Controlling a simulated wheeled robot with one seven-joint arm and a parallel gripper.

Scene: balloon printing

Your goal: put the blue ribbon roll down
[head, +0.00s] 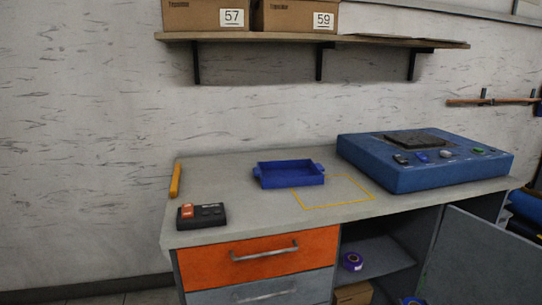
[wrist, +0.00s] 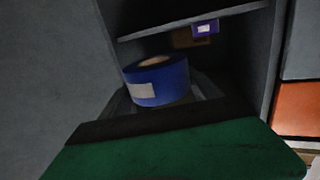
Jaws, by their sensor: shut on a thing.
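The blue ribbon roll (wrist: 157,84) has a pale label and a light core. In the wrist view it sits between the fingers of my gripper (wrist: 165,95), which is shut on it. The roll also shows at the bottom edge of the head view (head: 411,301), mostly cut off, in front of the open cabinet. My gripper's fingers are largely hidden behind the roll and the dark bar. The wrist picture appears upside down.
A purple roll (head: 352,261) stands on the cabinet shelf (head: 385,265), above a brown box (head: 353,294). The grey cabinet door (head: 485,262) is open at the right. The worktop holds a blue tray (head: 288,175), a blue machine (head: 425,160) and a black control box (head: 202,215).

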